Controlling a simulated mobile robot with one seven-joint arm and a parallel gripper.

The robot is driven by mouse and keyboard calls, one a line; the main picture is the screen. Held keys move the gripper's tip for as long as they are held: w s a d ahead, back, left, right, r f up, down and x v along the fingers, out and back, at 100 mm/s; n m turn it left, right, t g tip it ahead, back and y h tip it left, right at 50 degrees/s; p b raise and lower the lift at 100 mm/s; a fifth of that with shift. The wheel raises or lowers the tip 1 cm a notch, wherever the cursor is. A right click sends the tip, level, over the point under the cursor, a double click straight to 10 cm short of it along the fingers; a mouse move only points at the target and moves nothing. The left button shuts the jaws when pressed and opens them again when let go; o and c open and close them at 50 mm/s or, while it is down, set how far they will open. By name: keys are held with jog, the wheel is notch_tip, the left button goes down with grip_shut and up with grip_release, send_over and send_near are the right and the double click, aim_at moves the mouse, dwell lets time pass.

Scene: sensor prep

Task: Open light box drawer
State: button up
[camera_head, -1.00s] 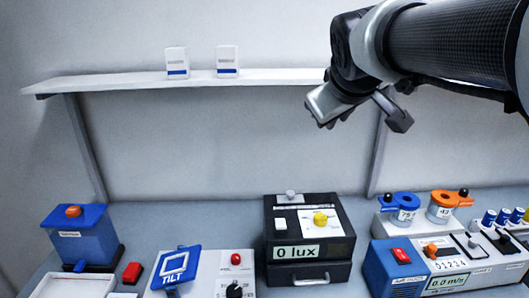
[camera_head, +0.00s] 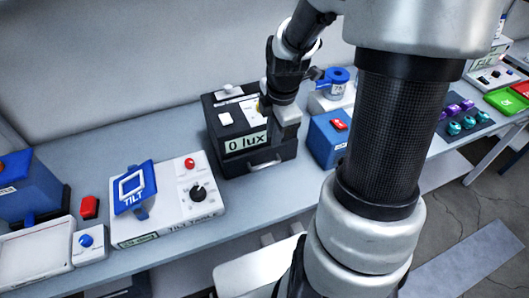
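The light box (camera_head: 222,117) is a black box on the bench with a display reading "0 lux". Its drawer (camera_head: 240,165) is the low black front part, with a silver bar handle (camera_head: 265,165). The drawer looks closed, its front about flush with the box. My gripper (camera_head: 285,136) points down in front of the box's right side, above and right of the handle. It hides part of the box's top and right front. I cannot tell whether it touches the box. Its fingertips are not clear enough to tell open from shut.
The white tilt table unit (camera_head: 160,225) with its blue plate stands left of the light box. A blue box with a red switch (camera_head: 328,138) is close on the right. My arm covers much of the right foreground.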

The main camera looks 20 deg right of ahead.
aim_at(268, 164)
jog(key=w+f, duration=0.1)
jog(key=f, duration=0.8)
jog(key=w+f+b, duration=0.1)
jog(key=f, duration=0.4)
jog(key=shift+w, duration=0.35)
grip_shut()
